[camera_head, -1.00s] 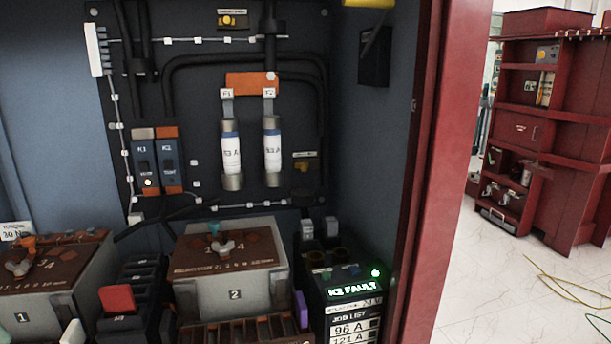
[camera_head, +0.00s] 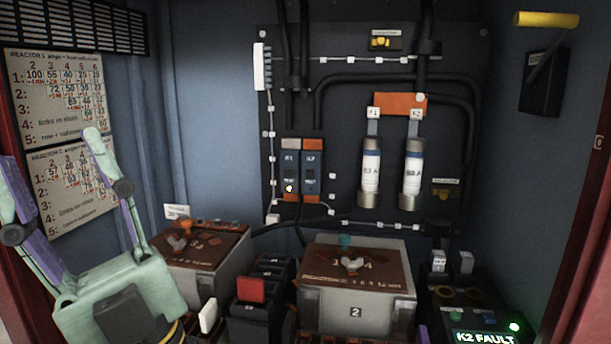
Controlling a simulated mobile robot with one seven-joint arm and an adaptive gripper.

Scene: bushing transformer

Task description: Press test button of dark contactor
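Two narrow blue contactors stand side by side on the black back panel. The left one, K1 (camera_head: 290,165), has a grey top and a lit white spot near its lower end. The right one, K2 (camera_head: 312,165), has an orange top and shows no lit spot, so it is the dark contactor. Small lettering marks the lower part of K2, but the test button is too small to make out clearly. My gripper (camera_head: 48,148), pale green with purple fingers, is at the far left. Its fingers point up, are spread apart and hold nothing. It is well apart from the contactors.
Two reactor boxes, left (camera_head: 205,250) and right (camera_head: 355,285), stand below the panel. A black block with a red lever (camera_head: 251,289) is between them. Two fuses (camera_head: 370,172) hang right of the contactors. A lit K2 FAULT display (camera_head: 484,337) is at lower right. Reactor charts (camera_head: 62,110) hang left.

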